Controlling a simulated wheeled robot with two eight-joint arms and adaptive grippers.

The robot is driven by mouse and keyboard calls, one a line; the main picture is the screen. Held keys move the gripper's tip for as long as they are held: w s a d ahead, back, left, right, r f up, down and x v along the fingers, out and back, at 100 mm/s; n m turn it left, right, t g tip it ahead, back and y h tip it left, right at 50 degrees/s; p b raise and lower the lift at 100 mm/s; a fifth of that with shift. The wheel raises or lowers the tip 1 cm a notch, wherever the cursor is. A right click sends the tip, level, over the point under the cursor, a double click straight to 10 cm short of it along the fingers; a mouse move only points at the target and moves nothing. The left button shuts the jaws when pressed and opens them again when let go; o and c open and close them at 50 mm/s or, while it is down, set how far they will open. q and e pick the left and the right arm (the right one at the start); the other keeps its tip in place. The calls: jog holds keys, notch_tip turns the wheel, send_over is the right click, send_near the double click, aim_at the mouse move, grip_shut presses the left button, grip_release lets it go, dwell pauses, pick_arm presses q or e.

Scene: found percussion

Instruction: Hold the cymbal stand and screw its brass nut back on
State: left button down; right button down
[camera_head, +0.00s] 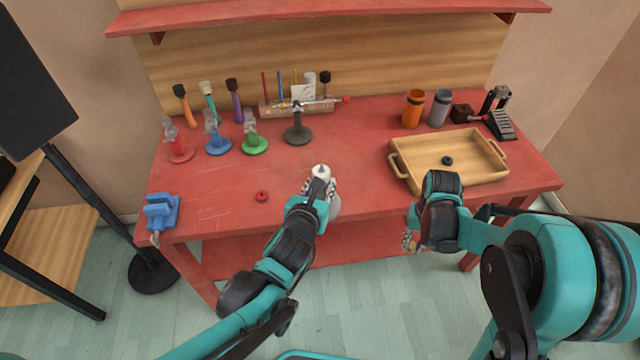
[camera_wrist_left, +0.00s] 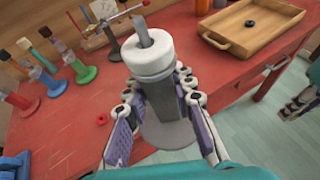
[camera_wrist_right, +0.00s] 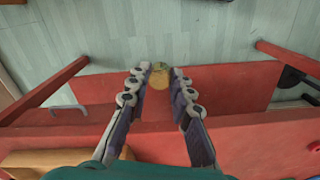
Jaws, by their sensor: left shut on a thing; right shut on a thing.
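The cymbal stand (camera_head: 334,207) stands at the table's front edge, with a grey post (camera_wrist_left: 163,100), a round grey base (camera_wrist_left: 158,134) and a thick white ring (camera_wrist_left: 148,54) at its top. A bare grey rod (camera_wrist_left: 142,32) sticks up through the ring. My left gripper (camera_head: 320,188) is shut around the post below the ring. My right gripper (camera_wrist_right: 160,84) is shut on the round brass nut (camera_wrist_right: 159,76), in front of the table edge and right of the stand. In the head view my right arm hides most of that gripper.
A wooden tray (camera_head: 398,171) holding a black ring (camera_head: 447,160) lies on the right. A red ring (camera_head: 262,196) lies left of the stand. Several coloured stands, a dark stand (camera_head: 298,135) with a rod and a blue vise (camera_head: 161,211) occupy the left and back. Orange (camera_head: 413,108) and grey cups stand behind the tray.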

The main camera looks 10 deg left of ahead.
jog(key=w+a+r+n, duration=0.1)
jog(key=w+a+r, duration=0.5)
jog(key=a+r, duration=0.2)
notch_tip(320, 180, up, 25)
jog(key=n, duration=0.2)
send_over(321, 165)
jog(key=shift+r, duration=0.15)
jog(key=shift+w, duration=0.1)
jog(key=shift+f, duration=2.05)
jog(key=shift+f, duration=0.1)
jog(key=shift+f, duration=0.8)
jog(key=shift+f, duration=0.55)
